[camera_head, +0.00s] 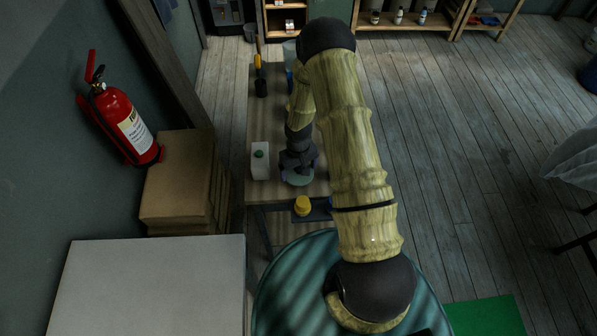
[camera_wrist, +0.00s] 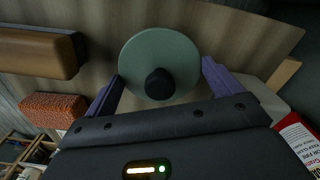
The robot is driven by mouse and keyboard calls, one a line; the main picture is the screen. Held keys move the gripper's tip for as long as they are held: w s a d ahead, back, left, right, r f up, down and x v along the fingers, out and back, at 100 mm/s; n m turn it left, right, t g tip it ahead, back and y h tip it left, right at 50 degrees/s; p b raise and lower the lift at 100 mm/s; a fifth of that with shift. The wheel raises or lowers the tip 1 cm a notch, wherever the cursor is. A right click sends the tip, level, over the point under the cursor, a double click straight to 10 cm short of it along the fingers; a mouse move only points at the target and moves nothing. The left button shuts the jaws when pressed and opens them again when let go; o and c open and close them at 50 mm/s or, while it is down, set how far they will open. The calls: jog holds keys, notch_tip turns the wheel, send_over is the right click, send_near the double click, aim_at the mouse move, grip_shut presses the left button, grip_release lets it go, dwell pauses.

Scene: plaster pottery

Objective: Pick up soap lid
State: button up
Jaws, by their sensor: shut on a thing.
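The soap lid (camera_wrist: 150,55) is a pale green disc with a black knob, seen between my two purple fingers in the wrist view. My gripper (camera_wrist: 161,74) is shut on the lid, with one finger at each side of its rim. In the head view the lid (camera_head: 299,179) shows as a pale green edge beneath my gripper (camera_head: 298,165), over the wooden table (camera_head: 283,207). My gripper hides most of it there. I cannot tell whether the lid touches the table.
A brown block (camera_wrist: 35,52) and a reddish textured block (camera_wrist: 52,109) lie to the left in the wrist view.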

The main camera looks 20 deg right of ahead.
notch_tip(320, 180, up, 8)
jog(key=shift+r+b, duration=0.1)
jog(key=shift+b, duration=0.85)
